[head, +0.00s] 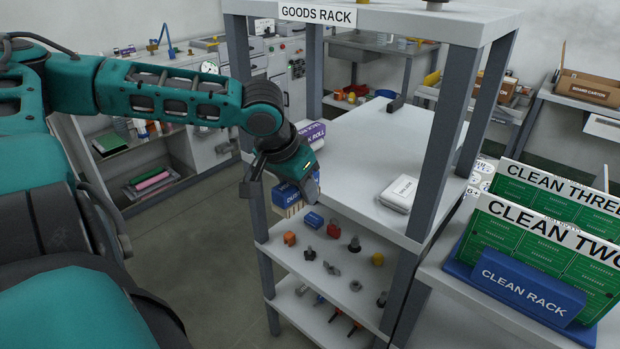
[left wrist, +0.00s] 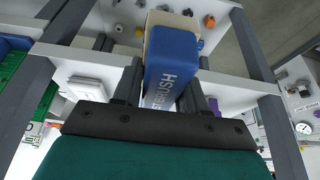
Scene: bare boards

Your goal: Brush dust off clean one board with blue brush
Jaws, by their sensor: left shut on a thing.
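My left gripper (head: 292,185) is shut on the blue brush (head: 287,196), at the front left of the goods rack's upper shelf. In the left wrist view the blue brush (left wrist: 172,62) sits between the two dark fingers of the left gripper (left wrist: 166,88). Its blue body carries white lettering, and its pale bristle side points away from the rack's upper shelf in the head view, downward. Green boards labelled CLEAN TWO (head: 545,255) and CLEAN THREE (head: 555,195) stand in the blue clean rack (head: 528,287) at the right. No label reading clean one shows. My right gripper is out of view.
The grey goods rack (head: 395,150) has posts close to my left gripper. A white box (head: 398,193) and a purple-labelled roll (head: 312,133) lie on its upper shelf. Several small parts lie on the shelf below. An open carton (head: 588,88) stands at the back right.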

